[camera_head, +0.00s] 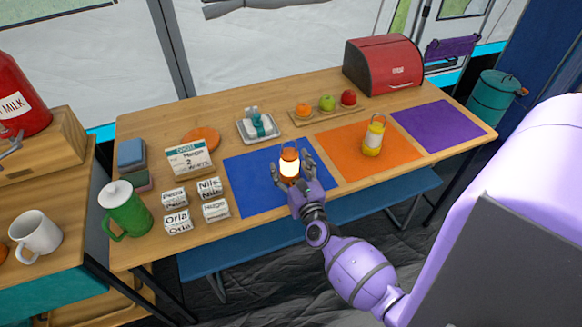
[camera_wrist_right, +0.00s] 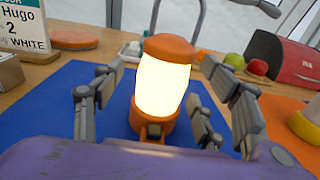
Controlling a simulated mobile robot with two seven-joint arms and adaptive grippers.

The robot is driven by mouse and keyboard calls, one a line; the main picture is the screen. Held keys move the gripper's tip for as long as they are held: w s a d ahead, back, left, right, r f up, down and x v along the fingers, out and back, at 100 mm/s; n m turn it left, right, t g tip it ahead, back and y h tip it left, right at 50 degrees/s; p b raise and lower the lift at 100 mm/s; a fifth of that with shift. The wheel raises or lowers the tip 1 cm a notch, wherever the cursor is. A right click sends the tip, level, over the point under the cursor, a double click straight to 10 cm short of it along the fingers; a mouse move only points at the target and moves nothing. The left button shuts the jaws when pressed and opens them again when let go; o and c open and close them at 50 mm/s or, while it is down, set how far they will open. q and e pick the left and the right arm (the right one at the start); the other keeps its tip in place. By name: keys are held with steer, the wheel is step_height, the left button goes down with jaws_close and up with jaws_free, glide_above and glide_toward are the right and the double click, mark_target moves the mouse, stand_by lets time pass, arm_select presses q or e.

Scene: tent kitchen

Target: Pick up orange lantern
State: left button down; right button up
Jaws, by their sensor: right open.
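The orange lantern (camera_head: 289,166) stands upright on the blue mat (camera_head: 245,185), with its glass glowing. In the right wrist view the lantern (camera_wrist_right: 161,88) is large and central, with an orange cap and base. My right gripper (camera_head: 293,176) reaches in from the front of the table. Its fingers (camera_wrist_right: 165,95) are open, on both sides of the lantern, and a gap shows between them and its glass. Whether any finger touches the base is not clear. My left gripper does not show in either view.
A yellow lantern (camera_head: 374,136) stands on the orange mat (camera_head: 340,150) to the right. A white tray (camera_head: 243,131) and a wooden board with fruit (camera_head: 304,117) lie behind. Name blocks (camera_head: 216,211) and a green pitcher (camera_head: 124,208) stand at left. The purple mat (camera_head: 440,124) is bare.

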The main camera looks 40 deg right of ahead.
steer(key=shift+w+d+f, duration=0.2)
steer(key=shift+w, duration=0.45)
steer(key=shift+c, duration=0.9)
jaws_close()
steer(key=shift+r, duration=0.1)
